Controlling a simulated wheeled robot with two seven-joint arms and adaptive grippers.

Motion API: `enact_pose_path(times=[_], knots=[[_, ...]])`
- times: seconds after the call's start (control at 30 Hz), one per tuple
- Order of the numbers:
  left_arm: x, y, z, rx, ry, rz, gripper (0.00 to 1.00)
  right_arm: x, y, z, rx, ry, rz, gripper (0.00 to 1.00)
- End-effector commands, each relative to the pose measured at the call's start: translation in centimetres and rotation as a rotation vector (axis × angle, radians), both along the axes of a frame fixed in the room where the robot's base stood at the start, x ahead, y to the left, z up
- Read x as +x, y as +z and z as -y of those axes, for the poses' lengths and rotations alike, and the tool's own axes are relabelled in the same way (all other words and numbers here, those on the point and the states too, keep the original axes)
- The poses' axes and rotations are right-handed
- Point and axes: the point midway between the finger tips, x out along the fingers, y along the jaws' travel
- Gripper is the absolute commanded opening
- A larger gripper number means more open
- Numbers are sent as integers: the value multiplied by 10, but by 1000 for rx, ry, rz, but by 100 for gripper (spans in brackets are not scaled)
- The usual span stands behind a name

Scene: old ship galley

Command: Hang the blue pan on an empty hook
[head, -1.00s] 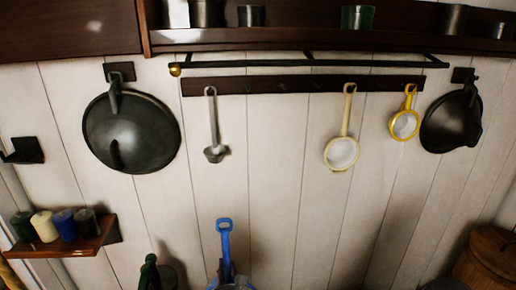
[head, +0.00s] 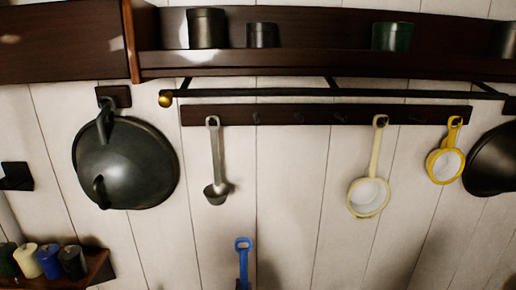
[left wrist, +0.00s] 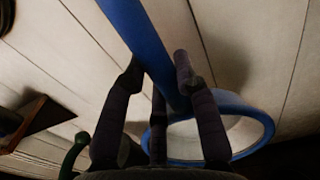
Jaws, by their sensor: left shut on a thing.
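The blue pan's handle (head: 243,262), with a hole at its top end, stands upright at the bottom of the head view, below the hook rail. The left wrist view shows the blue handle (left wrist: 145,40) and the pan's round blue rim (left wrist: 262,118). My left gripper (left wrist: 158,72) is shut on the handle, its dark fingers on both sides. The dark hook rail (head: 320,114) holds a grey ladle (head: 214,165), a cream pan (head: 369,192) and a yellow pan (head: 446,163). Bare hooks show between ladle and cream pan, and one between cream and yellow. My right gripper is not in view.
A dark rod (head: 280,92) runs just above the rail, under a wooden shelf (head: 330,65) with canisters. Large dark pans hang at left (head: 125,165) and right (head: 495,160). A small shelf (head: 98,268) with jars is at lower left.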

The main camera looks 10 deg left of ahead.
Motion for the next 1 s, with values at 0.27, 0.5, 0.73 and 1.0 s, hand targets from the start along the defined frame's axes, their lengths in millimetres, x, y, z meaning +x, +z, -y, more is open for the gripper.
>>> enact_pose_path(times=[0.27,0.5,0.73,1.0], knots=[[1,2,0,1,1,5,0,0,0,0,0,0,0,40],[1,2,0,1,1,5,0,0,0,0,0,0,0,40],[2,8,0,1,1,6,0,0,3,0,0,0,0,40],[17,55,0,4,4,14,0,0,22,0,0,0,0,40]])
